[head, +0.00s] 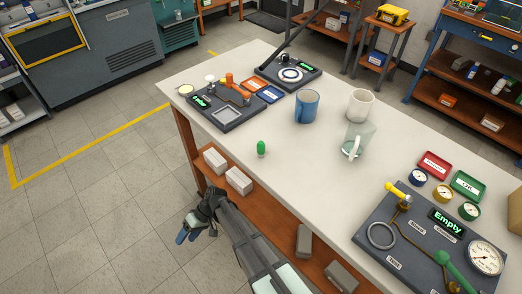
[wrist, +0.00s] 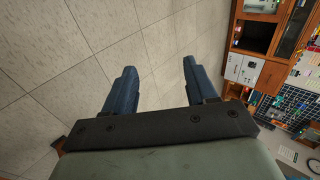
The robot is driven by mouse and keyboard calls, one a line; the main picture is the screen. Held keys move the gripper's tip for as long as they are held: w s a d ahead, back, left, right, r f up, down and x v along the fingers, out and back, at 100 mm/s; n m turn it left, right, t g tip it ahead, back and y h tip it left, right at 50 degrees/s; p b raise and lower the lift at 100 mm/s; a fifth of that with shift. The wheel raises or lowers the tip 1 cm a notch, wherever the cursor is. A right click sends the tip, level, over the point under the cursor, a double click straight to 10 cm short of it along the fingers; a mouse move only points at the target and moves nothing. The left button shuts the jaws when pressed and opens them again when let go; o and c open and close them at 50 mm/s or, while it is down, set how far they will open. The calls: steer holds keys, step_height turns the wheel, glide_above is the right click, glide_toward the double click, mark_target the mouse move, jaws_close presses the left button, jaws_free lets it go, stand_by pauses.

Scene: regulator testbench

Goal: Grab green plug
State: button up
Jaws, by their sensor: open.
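The green plug (head: 261,148) stands upright on the white workbench (head: 225,160), near its front edge, in the head view. My gripper (head: 184,236) is in front of the bench and lower than its top, to the lower left of the plug. In the wrist view my gripper (wrist: 158,82) is open, with its two blue fingers apart and nothing but floor showing between them. The plug cannot be made out in the wrist view.
A test panel (head: 222,108) lies behind left; another, reading "Empty" (head: 380,215), lies front right. White boxes (head: 239,180) sit on the shelf below.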

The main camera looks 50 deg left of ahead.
steer(key=w+a+r+m+t+y, duration=0.15)
steer(key=w+r, duration=0.35)
steer(key=r, duration=0.5)
steer(key=w+a+r+m+t, duration=0.25)
steer(key=w+r, duration=0.25)
steer(key=r, duration=0.5)
steer(key=w+a+r+m+t+y, duration=0.1)
steer(key=w+a+r, duration=0.2)
steer(key=w+r, duration=0.5)
step_height(320, 180, up, 19)
steer(key=n+t+h, duration=0.2)
steer(key=t+h, duration=0.1)
steer(key=t, duration=0.1)
glide_above(261, 143)
steer(key=shift+f, duration=6.65)
steer(key=shift+c, duration=0.4)
jaws_close()
